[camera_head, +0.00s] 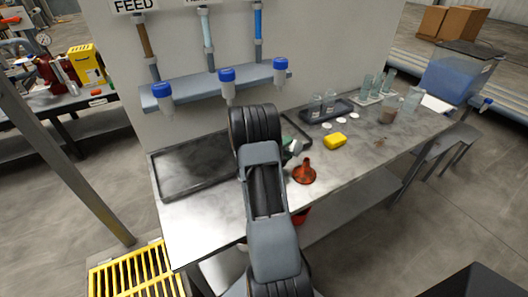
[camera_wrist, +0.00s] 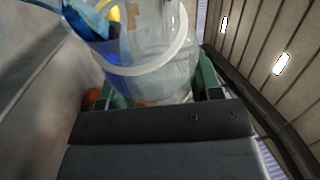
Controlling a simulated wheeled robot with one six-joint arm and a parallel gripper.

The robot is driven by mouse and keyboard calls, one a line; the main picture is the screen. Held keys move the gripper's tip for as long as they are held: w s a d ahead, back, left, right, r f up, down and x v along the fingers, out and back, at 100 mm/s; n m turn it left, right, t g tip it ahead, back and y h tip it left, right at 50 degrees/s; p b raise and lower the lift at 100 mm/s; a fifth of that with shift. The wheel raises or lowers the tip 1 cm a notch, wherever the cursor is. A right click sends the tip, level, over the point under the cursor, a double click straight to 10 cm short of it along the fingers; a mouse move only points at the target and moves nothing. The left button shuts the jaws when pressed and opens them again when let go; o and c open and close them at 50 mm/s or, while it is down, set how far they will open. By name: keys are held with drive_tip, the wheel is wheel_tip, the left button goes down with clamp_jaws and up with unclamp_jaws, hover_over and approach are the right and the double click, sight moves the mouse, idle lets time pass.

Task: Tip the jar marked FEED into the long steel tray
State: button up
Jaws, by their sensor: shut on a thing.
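My gripper (camera_wrist: 160,82) is shut on a clear jar (camera_wrist: 150,75) with a pale rim, between its green fingers in the wrist view. I look across its open mouth; no marking is readable, so I cannot tell whether it is the FEED jar. In the head view my arm hides most of the gripper (camera_head: 290,142), which is over the middle of the bench. The long steel tray (camera_head: 195,168) lies on the bench to the left, dark and apparently empty. A FEED sign (camera_head: 134,5) hangs above a brown pipe on the wall.
A red funnel (camera_head: 304,173) and a yellow sponge (camera_head: 335,141) lie right of my arm. Clear jars stand in a dark tray (camera_head: 342,111) behind. Blue-capped fittings (camera_head: 227,76) hang from the shelf above the bench.

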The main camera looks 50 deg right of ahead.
drive_tip(key=shift+w+f+n+t+h+b, duration=0.2)
drive_tip(key=shift+n+t+h+b, duration=0.15)
drive_tip(key=shift+n+b, duration=0.4)
